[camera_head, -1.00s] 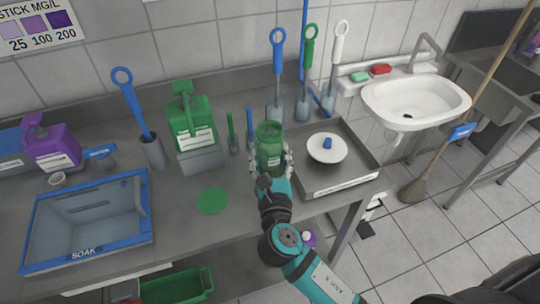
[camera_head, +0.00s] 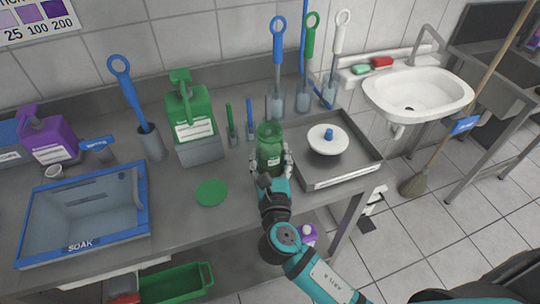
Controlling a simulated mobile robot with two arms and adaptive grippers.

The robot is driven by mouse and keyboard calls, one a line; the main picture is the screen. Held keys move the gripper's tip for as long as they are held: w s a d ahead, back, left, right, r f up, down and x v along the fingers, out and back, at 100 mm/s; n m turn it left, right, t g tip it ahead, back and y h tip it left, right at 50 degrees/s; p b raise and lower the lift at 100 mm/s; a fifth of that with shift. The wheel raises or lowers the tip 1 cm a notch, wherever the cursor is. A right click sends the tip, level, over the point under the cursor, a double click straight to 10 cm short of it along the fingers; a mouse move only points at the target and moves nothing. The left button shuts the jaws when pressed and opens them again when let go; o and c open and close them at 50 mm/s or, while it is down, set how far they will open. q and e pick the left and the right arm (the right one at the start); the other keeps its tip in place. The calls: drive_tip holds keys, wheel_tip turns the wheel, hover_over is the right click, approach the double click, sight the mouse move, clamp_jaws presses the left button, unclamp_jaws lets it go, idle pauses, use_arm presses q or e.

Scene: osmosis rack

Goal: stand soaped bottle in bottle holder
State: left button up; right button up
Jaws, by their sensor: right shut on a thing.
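A green see-through bottle (camera_head: 270,140) with an open top stands upright at the middle of the steel counter, just left of the steel tray. My right gripper (camera_head: 271,163) is shut on its lower part from the front, with its fingers at both sides. The gripper and wrist hide the bottle's base, so I cannot tell whether it touches the counter. A green pump jug (camera_head: 190,115) with a white label sits in a grey holder (camera_head: 200,151) behind and to the left. My left gripper is not in view.
A green disc (camera_head: 211,192) lies left. Brushes (camera_head: 277,60) stand behind. The blue-rimmed SOAK basin (camera_head: 80,246) and purple jug (camera_head: 45,135) are farther left. The counter's front edge is close.

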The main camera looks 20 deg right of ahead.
drive_tip(key=shift+f, duration=0.3)
idle(0.4)
drive_tip(key=o, duration=1.6)
drive_tip(key=v, duration=1)
idle(0.4)
idle(0.3)
